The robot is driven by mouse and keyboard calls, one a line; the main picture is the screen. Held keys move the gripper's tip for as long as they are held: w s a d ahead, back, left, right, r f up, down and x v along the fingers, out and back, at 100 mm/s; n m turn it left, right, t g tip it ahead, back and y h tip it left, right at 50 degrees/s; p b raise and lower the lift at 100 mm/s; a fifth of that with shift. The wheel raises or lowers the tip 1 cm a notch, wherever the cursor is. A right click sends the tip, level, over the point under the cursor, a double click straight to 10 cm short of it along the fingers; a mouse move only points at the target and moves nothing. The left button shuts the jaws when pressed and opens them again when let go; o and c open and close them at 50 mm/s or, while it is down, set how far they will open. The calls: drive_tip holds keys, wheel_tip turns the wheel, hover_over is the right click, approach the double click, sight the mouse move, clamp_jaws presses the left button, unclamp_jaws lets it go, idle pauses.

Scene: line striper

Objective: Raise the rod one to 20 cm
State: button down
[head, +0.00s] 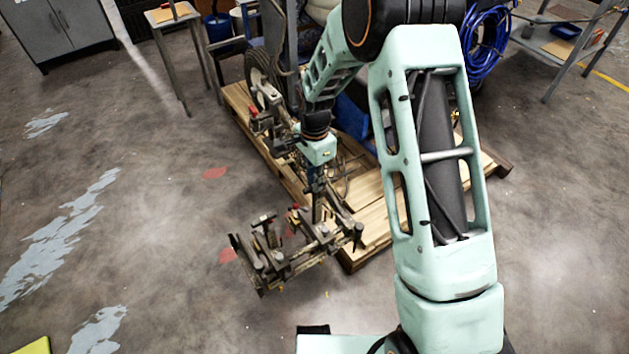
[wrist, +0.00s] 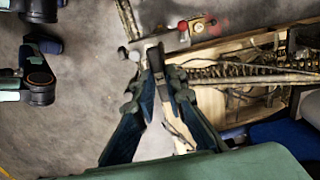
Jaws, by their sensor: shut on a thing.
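The line striper (head: 325,232) is a worn metal frame with clamps and bars, reaching from the wooden pallet out over the floor. My gripper (head: 317,190) points down at its frame near the pallet's front left corner. In the wrist view my gripper (wrist: 161,72) has its two dark fingers close together, shut on a dark narrow bar, which looks like the rod (wrist: 155,55). The fingers hide part of the rod, and its lower end is not clear. I cannot read its height.
The wooden pallet (head: 375,215) lies under the machine. A tire (head: 262,82) stands at its back left. A grey cabinet (head: 62,30) and a small table (head: 172,14) are behind, and a shelf (head: 560,42) is at back right. The floor on the left is mostly clear.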

wheel_tip(320, 180, up, 4)
drive_tip(key=shift+f+p, duration=0.15)
drive_tip(key=shift+p, duration=0.35)
drive_tip(key=shift+f, duration=0.1)
drive_tip(key=c, duration=2)
unclamp_jaws()
drive_tip(key=shift+o, duration=0.2)
wheel_tip(320, 180, up, 12)
